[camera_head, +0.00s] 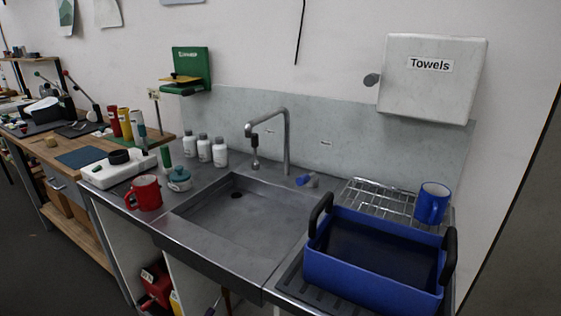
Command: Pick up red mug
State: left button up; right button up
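A red mug (147,193) stands upright on the metal counter to the left of the sink, near the counter's front edge. Its handle points to the left. Neither of my grippers is in view, and nothing touches the mug from my side.
A teal lidded pot (179,179) stands close right of the mug, with a white device (118,168) behind-left. Several white bottles (204,148) stand behind. The sink (240,218) lies to the right, then a blue tub (375,268), a wire rack (378,200) and a blue mug (432,203).

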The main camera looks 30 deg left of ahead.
aim_at(146, 191)
jog(key=u, duration=1.95)
jog(key=z, duration=0.5)
jog(key=i+j, duration=0.05)
